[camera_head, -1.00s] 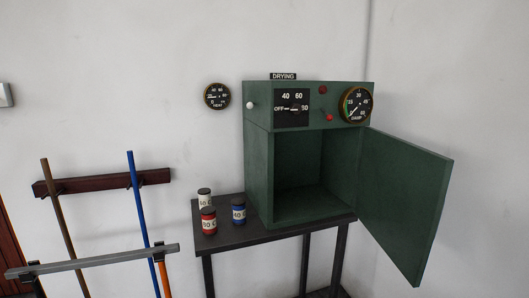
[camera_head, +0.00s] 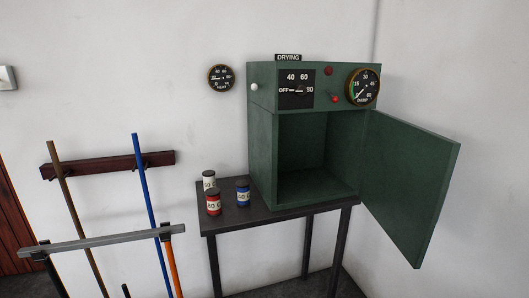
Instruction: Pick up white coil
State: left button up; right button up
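A white coil (camera_head: 209,180) with a dark top stands on the dark table, left of the green drying cabinet. It is behind a red coil (camera_head: 213,203), which hides its lower part. A blue coil (camera_head: 243,193) stands to the right of them. Each has a label, partly readable. Neither of my grippers is in view.
The green drying cabinet (camera_head: 260,158) stands on the dark table (camera_head: 220,224), its door (camera_head: 410,185) swung open to the right and its inside empty. At left are a wooden wall rack (camera_head: 105,163), a grey rail (camera_head: 100,239) and several poles.

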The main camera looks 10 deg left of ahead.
aim_at(209, 179)
jog(key=u, duration=2.15)
jog(key=i, duration=1.35)
jog(key=z, duration=3.1)
